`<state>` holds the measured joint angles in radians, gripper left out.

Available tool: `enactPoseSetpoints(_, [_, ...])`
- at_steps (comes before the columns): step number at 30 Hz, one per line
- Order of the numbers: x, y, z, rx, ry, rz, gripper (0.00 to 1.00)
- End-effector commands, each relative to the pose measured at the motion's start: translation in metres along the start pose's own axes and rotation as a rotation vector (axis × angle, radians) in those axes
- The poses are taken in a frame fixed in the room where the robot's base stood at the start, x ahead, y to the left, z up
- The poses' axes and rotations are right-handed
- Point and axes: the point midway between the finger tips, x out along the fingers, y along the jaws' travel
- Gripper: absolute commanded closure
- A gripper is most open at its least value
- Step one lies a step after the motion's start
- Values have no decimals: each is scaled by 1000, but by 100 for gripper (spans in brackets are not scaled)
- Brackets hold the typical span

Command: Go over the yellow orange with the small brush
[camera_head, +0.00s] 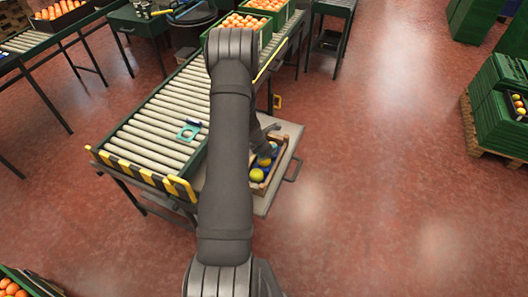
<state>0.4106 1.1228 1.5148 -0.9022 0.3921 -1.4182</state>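I cannot identify the small brush. A small teal item with a white and blue piece (188,132) lies on the roller conveyor.
The roller conveyor (150,137) runs along the left, with yellow-black striped guards at its near end. The crate sits on a grey side shelf (263,207) with a handle. Green crates of oranges (241,24) stand at the far end. Open red floor lies to the right.

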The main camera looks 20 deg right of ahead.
Motion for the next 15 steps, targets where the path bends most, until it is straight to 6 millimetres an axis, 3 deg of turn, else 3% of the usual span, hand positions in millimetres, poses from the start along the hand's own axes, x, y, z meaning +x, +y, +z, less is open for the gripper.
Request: enactPoseSetpoints(15, [-10, 0, -26, -1, 1, -1, 98])
